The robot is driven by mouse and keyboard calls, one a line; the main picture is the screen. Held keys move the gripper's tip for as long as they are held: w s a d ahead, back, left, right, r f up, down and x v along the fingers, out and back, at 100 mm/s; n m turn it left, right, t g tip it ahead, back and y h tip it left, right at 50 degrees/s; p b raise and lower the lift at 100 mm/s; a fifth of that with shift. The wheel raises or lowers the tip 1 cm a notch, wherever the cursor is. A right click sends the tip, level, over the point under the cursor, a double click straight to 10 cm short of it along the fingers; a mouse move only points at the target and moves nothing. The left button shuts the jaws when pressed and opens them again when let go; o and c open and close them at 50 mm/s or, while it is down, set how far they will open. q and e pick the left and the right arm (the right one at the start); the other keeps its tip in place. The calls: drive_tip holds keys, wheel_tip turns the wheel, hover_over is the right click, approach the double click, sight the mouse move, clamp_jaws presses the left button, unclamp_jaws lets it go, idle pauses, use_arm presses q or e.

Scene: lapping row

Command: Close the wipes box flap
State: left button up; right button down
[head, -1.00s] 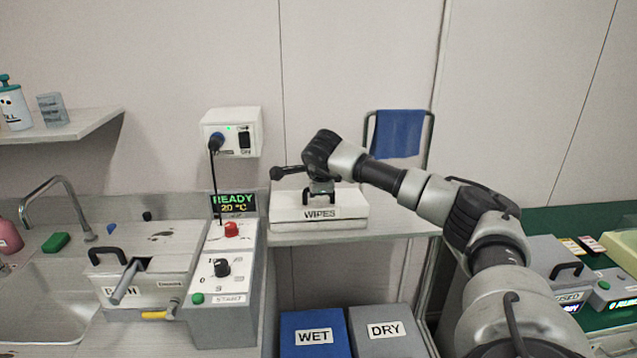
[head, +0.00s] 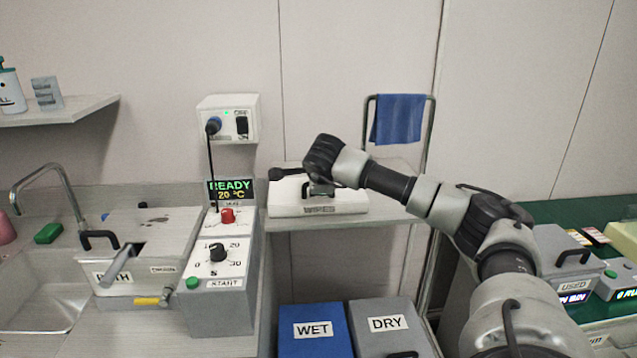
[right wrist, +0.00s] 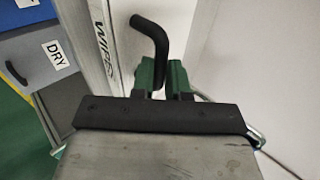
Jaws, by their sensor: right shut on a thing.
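The wipes box (head: 285,207) is a low white box on the shelf at centre. Its WIPES label shows faintly on the near side in the head view and sharply along a pale panel in the right wrist view (right wrist: 103,42). My right gripper (head: 318,191) is low over the box. Its green fingers are shut on a black bent handle (right wrist: 150,32), which stands out beyond them in the wrist view. The flap looks nearly level with the box top, but the gripper hides part of it, and I cannot tell if any gap is left. My left gripper is out of view.
A control unit with a START label (head: 222,297) stands close left of the box. A blue cloth (head: 398,119) hangs on a rail behind right. Blue WET (head: 314,342) and grey DRY (head: 388,338) bins stand below. The shelf right of the box is clear.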

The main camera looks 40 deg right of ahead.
drive_tip(key=shift+s+a+f, duration=0.1)
drive_tip(key=shift+a+f, duration=0.1)
drive_tip(key=shift+f, duration=0.4)
drive_tip(key=shift+s+a+f, duration=0.1)
drive_tip(key=shift+a+f, duration=0.1)
drive_tip(key=shift+f, duration=0.4)
drive_tip(key=c, duration=1.1)
unclamp_jaws()
drive_tip(key=shift+s+r, duration=0.15)
drive_tip(key=shift+r, duration=0.1)
drive_tip(key=shift+d+r+b+v, duration=0.15)
drive_tip(key=shift+b+v, duration=0.15)
drive_tip(key=shift+v, duration=2.5)
drive_tip(key=shift+d+r+b+v, duration=0.15)
drive_tip(key=shift+b+v, duration=0.15)
drive_tip(key=shift+v, duration=2.5)
drive_tip(key=shift+w, duration=0.25)
drive_tip(key=shift+f, duration=0.1)
